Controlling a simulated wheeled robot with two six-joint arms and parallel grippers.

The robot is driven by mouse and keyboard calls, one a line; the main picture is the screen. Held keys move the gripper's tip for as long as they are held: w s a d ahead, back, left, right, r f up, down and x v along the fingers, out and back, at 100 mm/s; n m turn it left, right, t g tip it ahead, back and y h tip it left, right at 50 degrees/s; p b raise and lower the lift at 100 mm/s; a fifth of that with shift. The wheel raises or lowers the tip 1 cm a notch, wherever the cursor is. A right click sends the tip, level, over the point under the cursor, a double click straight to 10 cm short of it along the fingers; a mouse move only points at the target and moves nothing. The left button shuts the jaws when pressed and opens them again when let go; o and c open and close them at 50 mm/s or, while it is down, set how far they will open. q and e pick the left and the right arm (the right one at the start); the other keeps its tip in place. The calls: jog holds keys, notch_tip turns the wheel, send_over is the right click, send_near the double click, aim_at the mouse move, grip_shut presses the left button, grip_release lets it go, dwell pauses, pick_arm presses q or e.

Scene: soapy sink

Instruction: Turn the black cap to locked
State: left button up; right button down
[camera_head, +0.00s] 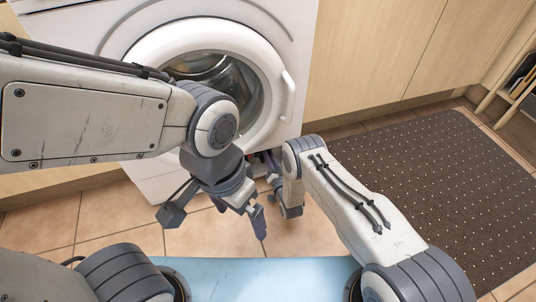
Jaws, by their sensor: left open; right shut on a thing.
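The black cap cannot be made out; the low front of the washing machine (160,178) is partly covered by my arms. A small dark opening with reddish and purple bits (264,158) shows at the machine's lower right. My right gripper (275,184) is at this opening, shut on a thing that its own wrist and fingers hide. My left gripper (215,217) is open and empty, its fingers spread over the tiles in front of the machine, lower in the view and left of the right gripper.
The machine's round door (205,38) looks closed, with a white handle (288,95) on its right. Wooden cabinets (400,45) stand to the right. A dark dotted mat (440,170) lies on the tiled floor. A light blue surface (262,280) is at the bottom.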

jog(key=m, duration=0.2)
jog(key=m+p, duration=0.1)
jog(key=m, duration=0.2)
jog(key=shift+d+f+m, duration=0.3)
jog(key=shift+f, duration=0.05)
jog(key=m, duration=0.3)
jog(key=f+m, duration=0.1)
jog(key=m, duration=0.1)
jog(key=shift+w+m+p, duration=0.1)
jog(key=shift+m+p, duration=0.3)
jog(key=c, duration=0.8)
grip_release()
jog(key=shift+c, duration=0.2)
jog(key=shift+d, duration=0.1)
